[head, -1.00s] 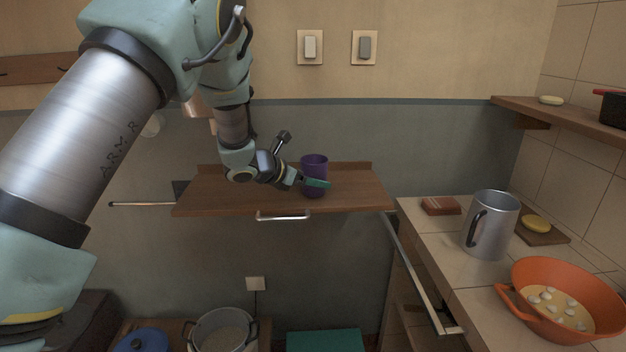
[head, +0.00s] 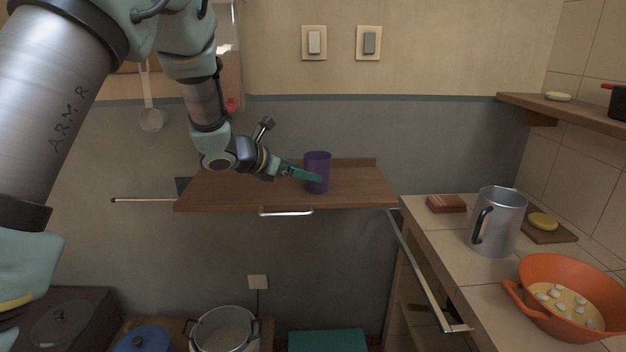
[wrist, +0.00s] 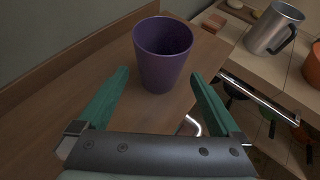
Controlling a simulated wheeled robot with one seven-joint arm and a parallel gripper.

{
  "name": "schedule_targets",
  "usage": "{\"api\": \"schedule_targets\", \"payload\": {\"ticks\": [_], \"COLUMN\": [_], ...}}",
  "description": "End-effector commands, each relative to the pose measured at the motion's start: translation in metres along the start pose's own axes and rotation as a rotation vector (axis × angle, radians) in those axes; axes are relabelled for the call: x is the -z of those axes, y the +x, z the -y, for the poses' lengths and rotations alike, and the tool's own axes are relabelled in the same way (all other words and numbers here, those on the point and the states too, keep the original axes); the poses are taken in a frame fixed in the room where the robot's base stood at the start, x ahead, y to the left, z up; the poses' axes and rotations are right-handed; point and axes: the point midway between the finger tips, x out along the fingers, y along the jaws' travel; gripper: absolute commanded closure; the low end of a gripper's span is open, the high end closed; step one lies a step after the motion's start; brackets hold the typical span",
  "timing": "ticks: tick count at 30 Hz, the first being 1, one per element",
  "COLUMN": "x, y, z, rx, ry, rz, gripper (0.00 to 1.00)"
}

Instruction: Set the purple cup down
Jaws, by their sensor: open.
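The purple cup (head: 318,174) stands upright on the wooden fold-down shelf (head: 240,196), toward its right half. The cup also shows in the wrist view (wrist: 162,56), just beyond the fingertips, with its base on the wood. My gripper (head: 305,175) is open at the left side of the cup in the head view. In the wrist view its green fingers (wrist: 160,85) are spread wide, with a gap between each finger and the cup. Nothing is held between them.
A metal handle (head: 286,213) is on the shelf's front edge. To the right, the tiled counter (head: 440,232) holds a metal jug (head: 497,220), an orange colander (head: 562,290) and a reddish block (head: 446,203). The shelf's left part is bare.

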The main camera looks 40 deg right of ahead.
Motion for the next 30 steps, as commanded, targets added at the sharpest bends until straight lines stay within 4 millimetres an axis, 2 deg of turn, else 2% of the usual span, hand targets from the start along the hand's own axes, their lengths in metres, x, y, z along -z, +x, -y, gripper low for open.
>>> {"api": "schedule_targets", "payload": {"ticks": [3, 9, 13, 22, 26, 29, 30], "x": [0.002, 0.000, 0.001, 0.002, 0.025, 0.063, 0.082], "y": [-0.025, -0.052, -0.060, -0.065, -0.089, -0.130, -0.150], "z": [-0.001, 0.000, 0.000, 0.000, -0.003, -0.004, -0.002], "rx": [-0.003, -0.001, 0.000, 0.001, 0.014, 0.049, 0.073], "ry": [-0.001, 0.000, -0.001, 0.007, 0.088, 0.232, 0.305], "rz": [0.003, 0.002, 0.000, -0.007, -0.079, -0.196, -0.252], "gripper": [0.00, 0.00, 0.00, 0.00, 0.00, 0.00, 0.00]}}
